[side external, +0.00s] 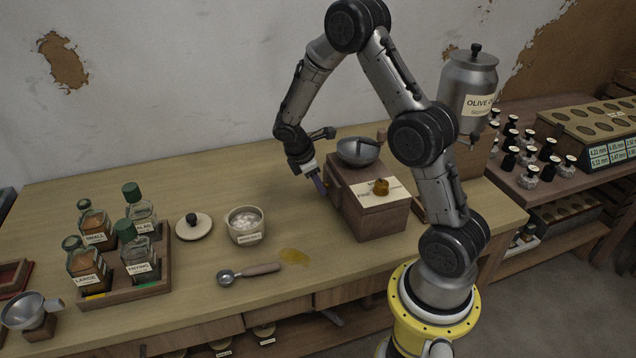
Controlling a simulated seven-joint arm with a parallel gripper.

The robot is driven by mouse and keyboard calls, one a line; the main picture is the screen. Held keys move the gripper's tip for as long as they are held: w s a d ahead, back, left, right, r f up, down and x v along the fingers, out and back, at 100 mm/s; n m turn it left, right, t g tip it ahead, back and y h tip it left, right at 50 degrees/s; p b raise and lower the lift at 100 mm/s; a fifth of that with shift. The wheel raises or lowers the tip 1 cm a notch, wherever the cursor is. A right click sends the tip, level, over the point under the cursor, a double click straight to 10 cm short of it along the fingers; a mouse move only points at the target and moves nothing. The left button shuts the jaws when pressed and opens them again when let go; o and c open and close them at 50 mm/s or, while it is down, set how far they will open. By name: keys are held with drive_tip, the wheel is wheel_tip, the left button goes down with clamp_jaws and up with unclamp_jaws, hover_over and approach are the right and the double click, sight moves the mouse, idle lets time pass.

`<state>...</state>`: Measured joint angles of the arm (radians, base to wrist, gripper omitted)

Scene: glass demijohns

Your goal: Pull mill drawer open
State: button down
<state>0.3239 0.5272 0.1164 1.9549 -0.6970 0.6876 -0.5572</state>
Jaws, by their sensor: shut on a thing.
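The mill is a reddish-brown wooden box (376,217) with a metal bowl (358,151) and a crank on top. It stands upright on the table right of the middle. The drawer front (334,188) is on the mill's left side, partly hidden by my gripper. My gripper (321,188) is low at that side, its fingers pointing down and right against the drawer front. It is shut on the drawer's handle, which the fingers hide. How far the drawer stands out is too small to tell.
Left of the mill are a white pot (245,226), a lid (194,226), a scoop (249,273) beside a yellowish spill, and a tray (128,289) of labelled jars. A card and a small amber piece (381,187) lie on the mill. Bare table lies left of my gripper.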

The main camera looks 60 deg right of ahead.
idle(0.9)
drive_tip(key=w+a, duration=0.6)
drive_tip(key=w, duration=0.1)
drive_tip(key=shift+a, duration=0.35)
drive_tip(key=c, duration=0.6)
unclamp_jaws()
drive_tip(key=shift+s, duration=0.1)
drive_tip(key=v, duration=1.4)
